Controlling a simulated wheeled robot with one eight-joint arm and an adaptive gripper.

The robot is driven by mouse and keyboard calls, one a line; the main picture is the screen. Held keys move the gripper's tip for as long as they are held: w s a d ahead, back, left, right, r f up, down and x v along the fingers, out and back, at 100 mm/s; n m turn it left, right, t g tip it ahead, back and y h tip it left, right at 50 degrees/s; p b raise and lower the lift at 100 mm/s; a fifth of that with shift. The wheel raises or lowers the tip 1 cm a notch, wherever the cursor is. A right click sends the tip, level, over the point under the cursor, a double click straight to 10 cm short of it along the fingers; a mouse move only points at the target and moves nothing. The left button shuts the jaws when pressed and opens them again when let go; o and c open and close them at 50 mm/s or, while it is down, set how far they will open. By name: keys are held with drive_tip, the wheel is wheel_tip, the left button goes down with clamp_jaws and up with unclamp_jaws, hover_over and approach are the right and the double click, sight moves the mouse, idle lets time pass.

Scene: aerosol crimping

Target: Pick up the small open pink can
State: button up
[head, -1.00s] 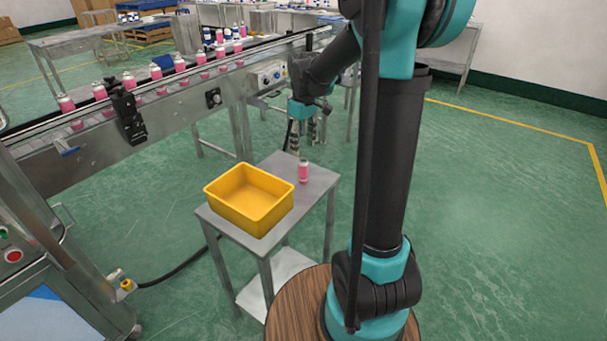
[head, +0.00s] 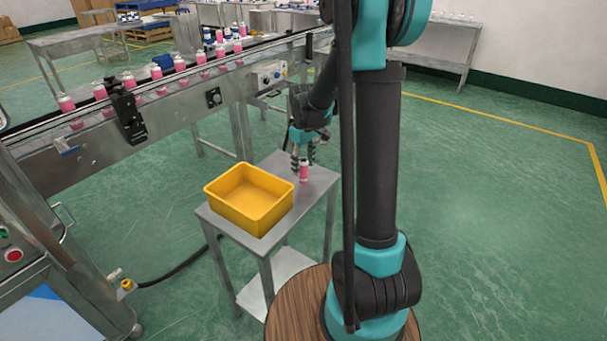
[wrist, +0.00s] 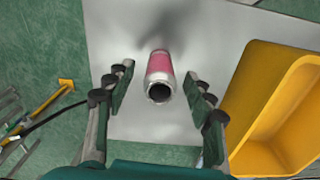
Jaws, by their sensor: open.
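The small open pink can (head: 304,173) stands upright on the small metal table (head: 318,190), near its back edge and to the right of the yellow bin. In the wrist view the can (wrist: 160,72) has a pink body, a silver rim and a dark open mouth. My gripper (head: 303,166) is at the can, pointing down. In the wrist view my gripper (wrist: 158,100) is open, with one finger on each side of the can and a visible gap on both sides. I cannot tell exactly how far the fingertips reach down beside it.
A yellow bin (head: 262,222) stands on the same table; its wall also shows at the right in the wrist view (wrist: 246,90). A conveyor (head: 180,90) with several pink cans runs behind the table. The table top in front of the can is clear.

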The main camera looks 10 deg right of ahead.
drive_tip(key=shift+c, duration=0.5)
drive_tip(key=c, duration=1)
drive_tip(key=shift+o, duration=0.2)
drive_tip(key=shift+r, duration=0.2)
